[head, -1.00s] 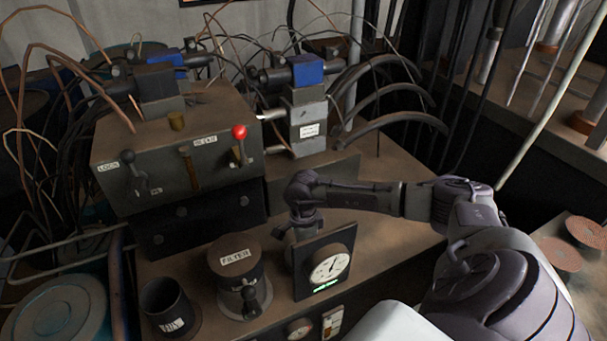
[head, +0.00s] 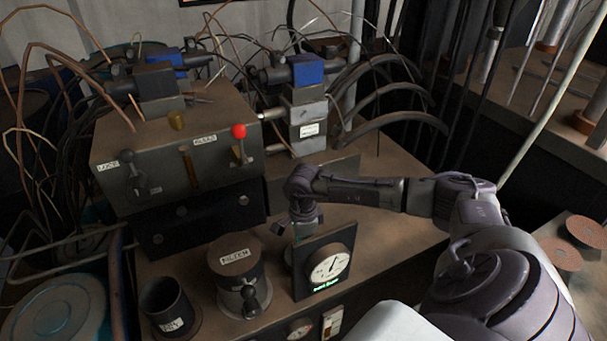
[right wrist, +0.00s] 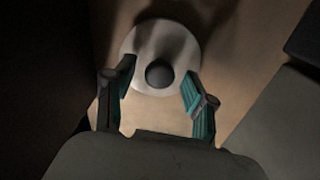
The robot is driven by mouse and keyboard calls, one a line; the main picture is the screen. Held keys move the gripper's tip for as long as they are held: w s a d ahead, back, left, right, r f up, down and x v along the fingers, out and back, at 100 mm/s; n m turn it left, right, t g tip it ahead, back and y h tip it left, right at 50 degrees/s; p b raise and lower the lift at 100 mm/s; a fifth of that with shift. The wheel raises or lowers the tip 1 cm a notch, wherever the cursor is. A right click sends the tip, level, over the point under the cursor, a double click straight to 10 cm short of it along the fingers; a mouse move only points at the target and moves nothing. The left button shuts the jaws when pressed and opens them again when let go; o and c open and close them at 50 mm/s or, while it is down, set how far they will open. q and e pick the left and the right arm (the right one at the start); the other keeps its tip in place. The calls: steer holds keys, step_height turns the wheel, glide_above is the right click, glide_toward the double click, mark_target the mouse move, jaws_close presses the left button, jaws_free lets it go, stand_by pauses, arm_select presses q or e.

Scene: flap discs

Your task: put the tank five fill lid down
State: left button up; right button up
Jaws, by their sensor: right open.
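In the right wrist view a round pale lid-like disc (right wrist: 183,52) with a dark round knob (right wrist: 159,74) lies on a brown surface. My right gripper (right wrist: 158,88) is open, with one finger on each side of the knob and the fingertips over or beside the disc's near rim. I cannot tell whether they touch it. In the head view my right gripper (head: 300,232) points down behind the square dial gauge (head: 328,266), which hides its fingertips and most of what is under them. No tank five label is readable. My left gripper is not in view.
A pot labelled FILTER (head: 236,262) and a dark open cup (head: 163,297) stand left of the gauge. A valve box with a red-knobbed lever (head: 239,132) stands behind them. Hoses and wires crowd the back.

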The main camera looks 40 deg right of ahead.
step_height(320, 180, up, 11)
steer(key=b, duration=0.1)
steer(key=shift+f+b, duration=0.2)
steer(key=shift+b, duration=0.15)
